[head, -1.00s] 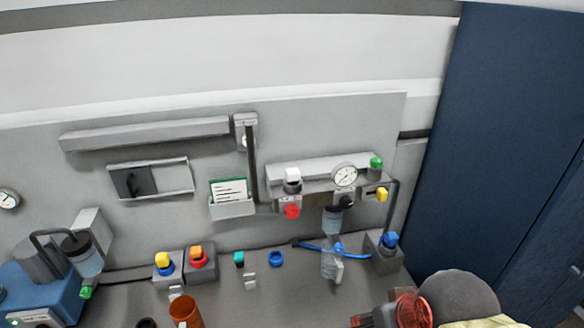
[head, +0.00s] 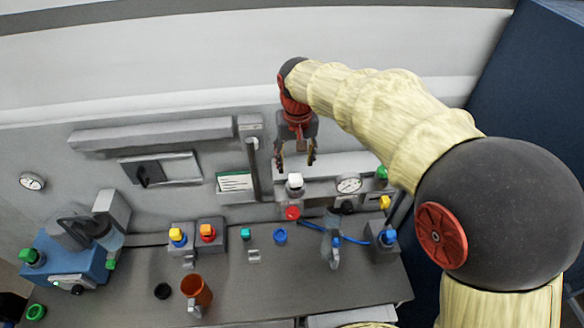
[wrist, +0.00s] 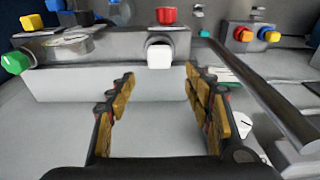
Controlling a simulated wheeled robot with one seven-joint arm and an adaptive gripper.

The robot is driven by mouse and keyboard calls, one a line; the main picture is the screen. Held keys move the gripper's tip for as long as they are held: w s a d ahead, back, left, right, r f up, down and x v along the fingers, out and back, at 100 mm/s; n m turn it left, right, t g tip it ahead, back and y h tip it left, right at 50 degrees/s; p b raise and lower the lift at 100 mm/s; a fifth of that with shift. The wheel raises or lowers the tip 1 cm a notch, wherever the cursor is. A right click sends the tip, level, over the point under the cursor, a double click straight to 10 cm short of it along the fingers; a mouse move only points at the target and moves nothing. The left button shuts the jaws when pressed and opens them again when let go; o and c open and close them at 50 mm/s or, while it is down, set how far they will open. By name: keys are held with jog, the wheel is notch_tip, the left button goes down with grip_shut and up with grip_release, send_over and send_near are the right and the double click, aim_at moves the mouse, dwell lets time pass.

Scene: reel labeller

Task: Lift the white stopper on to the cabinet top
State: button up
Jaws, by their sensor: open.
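The white stopper (head: 295,181) sits in a grey holder at the left end of the wall-mounted unit. It also shows in the wrist view (wrist: 159,54), just beyond my fingertips. My gripper (head: 296,163) points down, open and empty, just above and behind the stopper in the head view. In the wrist view its two fingers (wrist: 160,76) are spread, with the stopper in line with the gap between them and not held. A long pale box (head: 345,162) runs along the back of this unit with a bare top. I cannot tell for sure whether it is the cabinet.
A red knob (head: 292,212) is below the stopper. A dial gauge (head: 349,184) and a green knob (head: 381,173) are to its right. A grey vertical post (head: 253,160) stands close to the left. The worktop below holds an orange mug (head: 197,291) and several coloured caps.

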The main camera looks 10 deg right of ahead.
aim_at(295, 177)
jog(key=shift+s+d+f, duration=0.1)
jog(key=shift+s+f, duration=0.1)
jog(key=shift+s, duration=0.05)
jog(key=shift+s+f, duration=0.1)
jog(key=shift+f, duration=0.2)
jog(key=f, duration=0.2)
jog(key=f+p, duration=0.1)
jog(key=f, duration=0.3)
jog(key=shift+w+f+p, duration=0.35)
jog(key=shift+w, duration=0.05)
jog(key=shift+s, duration=0.1)
jog(key=shift+c, duration=0.2)
jog(key=shift+c, duration=1.2)
jog(key=c, duration=1)
